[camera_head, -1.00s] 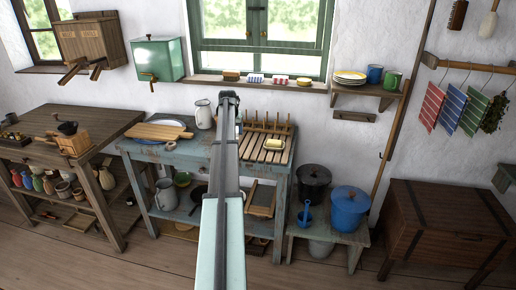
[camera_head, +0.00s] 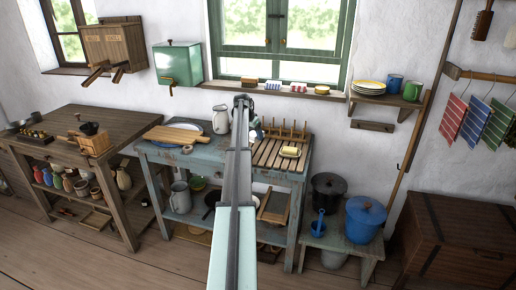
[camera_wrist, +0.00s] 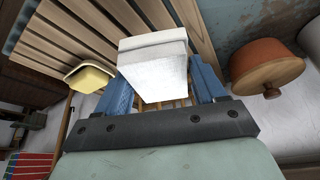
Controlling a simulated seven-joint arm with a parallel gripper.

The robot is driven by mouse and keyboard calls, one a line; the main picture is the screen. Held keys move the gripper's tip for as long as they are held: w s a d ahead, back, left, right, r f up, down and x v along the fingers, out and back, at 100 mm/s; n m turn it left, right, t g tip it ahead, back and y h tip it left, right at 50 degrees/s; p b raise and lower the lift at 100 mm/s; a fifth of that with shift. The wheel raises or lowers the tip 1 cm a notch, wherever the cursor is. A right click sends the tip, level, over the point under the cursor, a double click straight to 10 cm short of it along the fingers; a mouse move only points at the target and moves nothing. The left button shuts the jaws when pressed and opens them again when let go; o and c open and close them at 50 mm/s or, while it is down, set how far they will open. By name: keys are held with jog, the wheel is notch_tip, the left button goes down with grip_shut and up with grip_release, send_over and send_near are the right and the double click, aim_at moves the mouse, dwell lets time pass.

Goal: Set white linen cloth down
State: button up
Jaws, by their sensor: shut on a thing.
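My gripper (camera_wrist: 163,95) is in the wrist view, with its two blue fingers shut on the white linen cloth (camera_wrist: 155,65). The cloth looks like a thick, folded white block between the fingertips. In the head view, my arm hides most of the gripper and the cloth; a small blue part of the gripper (camera_head: 257,128) shows over the blue-grey washing table, at the left of the slatted rack. I cannot tell whether the cloth touches anything below it.
The slatted rack (camera_head: 268,154) bears a yellow block in a pale dish (camera_head: 290,152) and upright pegs behind. A white jug (camera_head: 221,119), board (camera_head: 172,133) and plate stand left on the washing table (camera_head: 208,157). A brown round thing (camera_wrist: 265,65) is right of the gripper.

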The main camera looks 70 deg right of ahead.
aim_at(256, 150)
jog(key=shift+f, duration=3.45)
jog(key=shift+f, duration=0.15)
jog(key=o, duration=1)
jog(key=v, duration=1.2)
jog(key=shift+r, duration=0.2)
